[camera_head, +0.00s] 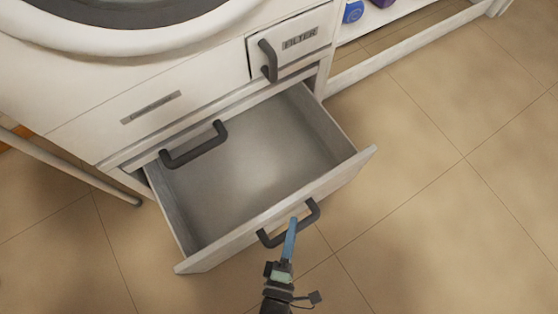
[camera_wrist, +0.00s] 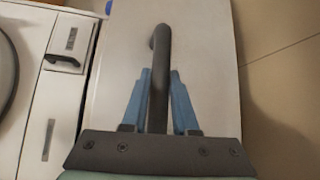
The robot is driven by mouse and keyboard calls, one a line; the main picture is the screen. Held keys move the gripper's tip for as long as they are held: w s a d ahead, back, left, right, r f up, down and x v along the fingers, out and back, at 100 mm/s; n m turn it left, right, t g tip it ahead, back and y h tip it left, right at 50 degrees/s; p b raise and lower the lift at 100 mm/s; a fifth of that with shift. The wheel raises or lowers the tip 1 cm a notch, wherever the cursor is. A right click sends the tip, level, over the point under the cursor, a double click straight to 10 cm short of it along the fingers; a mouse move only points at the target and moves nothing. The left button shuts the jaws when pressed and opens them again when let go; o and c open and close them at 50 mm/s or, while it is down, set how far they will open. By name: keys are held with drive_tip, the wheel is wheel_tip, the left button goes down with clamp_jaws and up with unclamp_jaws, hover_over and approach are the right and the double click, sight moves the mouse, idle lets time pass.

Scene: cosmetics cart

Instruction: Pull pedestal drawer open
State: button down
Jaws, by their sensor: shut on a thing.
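The pedestal drawer (camera_head: 250,155) is pulled out below the washer and stands open. Its grey inside looks empty. Its dark bar handle (camera_head: 311,213) is on the front panel. My gripper (camera_head: 290,238) reaches the handle from the front, with its blue fingers at the bar. In the wrist view my gripper (camera_wrist: 158,100) has one blue finger on each side of the handle (camera_wrist: 160,75) and is shut on it. The drawer's pale front (camera_wrist: 205,60) fills the middle of that view.
The white washer (camera_head: 75,70) stands above the drawer, with a second dark handle (camera_head: 194,145) and a FILTER panel (camera_head: 290,42) with its own handle. A white shelf (camera_head: 405,45) with blue and purple items stands at upper right. The tiled floor (camera_head: 450,200) at right is clear.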

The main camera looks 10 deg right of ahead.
drive_tip(key=shift+s+d, duration=0.2)
drive_tip(key=shift+s, duration=0.5)
drive_tip(key=shift+s+d, duration=0.15)
drive_tip(key=shift+s, duration=0.55)
drive_tip(key=c, duration=0.7)
unclamp_jaws()
drive_tip(key=p+v, duration=0.3)
drive_tip(key=v, duration=1)
